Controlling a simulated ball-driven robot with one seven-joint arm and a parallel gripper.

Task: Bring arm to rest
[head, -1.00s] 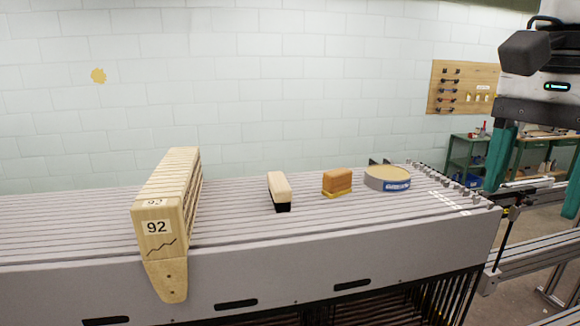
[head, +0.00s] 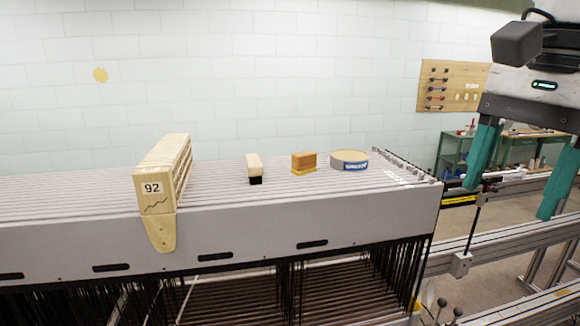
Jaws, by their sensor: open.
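My gripper (head: 512,170) hangs at the right edge of the head view, with two teal fingers set wide apart and nothing between them. Its dark upper body and part of the arm show above, with a small green light. It is right of the grey slatted loom top (head: 330,208), apart from the objects on it. The rest of my arm is out of view.
On the loom top stand a wooden block marked 92 (head: 158,190), a pale dark-bottomed brush (head: 254,168), an orange-brown block (head: 304,161) and a round tin (head: 349,160). Metal rails (head: 500,237) run below my gripper. A green shelf (head: 456,150) stands behind.

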